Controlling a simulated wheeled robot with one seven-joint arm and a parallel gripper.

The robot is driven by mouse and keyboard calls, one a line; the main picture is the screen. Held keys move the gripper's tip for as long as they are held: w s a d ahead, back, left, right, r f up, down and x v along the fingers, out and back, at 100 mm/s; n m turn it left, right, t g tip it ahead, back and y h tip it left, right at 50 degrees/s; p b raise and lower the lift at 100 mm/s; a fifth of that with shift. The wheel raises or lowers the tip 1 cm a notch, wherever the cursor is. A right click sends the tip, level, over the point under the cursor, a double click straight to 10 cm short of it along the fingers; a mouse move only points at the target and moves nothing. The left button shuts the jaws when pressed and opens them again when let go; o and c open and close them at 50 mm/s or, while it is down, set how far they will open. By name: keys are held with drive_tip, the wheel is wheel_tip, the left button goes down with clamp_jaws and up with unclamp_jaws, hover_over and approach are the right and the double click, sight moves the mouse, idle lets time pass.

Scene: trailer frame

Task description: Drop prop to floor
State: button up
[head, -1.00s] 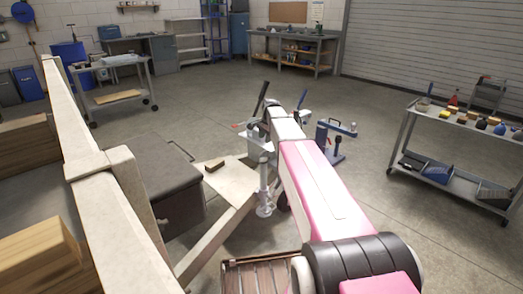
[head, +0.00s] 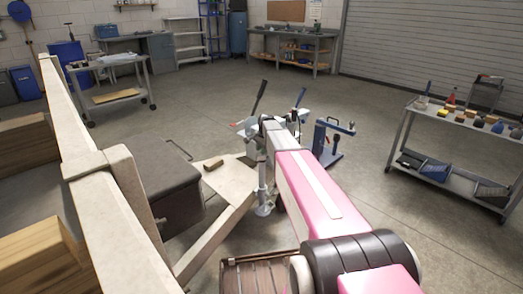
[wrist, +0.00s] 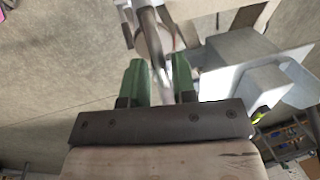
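The prop (head: 262,185) looks to be the upright silver post with a round foot, beside the trailer's front plate in the head view. Its foot looks at or close to the floor; the exact gap cannot be told. My pink arm reaches over the trailer front, and its end hides the top of the post. In the wrist view my gripper (wrist: 157,80) has two green-padded fingers standing apart. A blurred silver rod (wrist: 150,45) runs between or just beyond them, and I see no firm grip on it. Whether this rod belongs to the prop is unclear.
A black-handled lever (head: 259,97) and a blue stand (head: 328,140) are near my arm's end. A cart (head: 450,120) stands right. Floor beyond is clear.

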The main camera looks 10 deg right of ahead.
sight(261, 159)
clamp_jaws()
drive_tip(key=shift+f, duration=2.5)
drive_tip(key=shift+o, duration=1.9)
unclamp_jaws()
wheel_tip(261, 159, up, 11)
drive_tip(key=s+d, duration=0.1)
drive_tip(key=shift+s+f, duration=0.15)
drive_tip(key=shift+s, duration=0.2)
drive_tip(key=shift+d, duration=0.1)
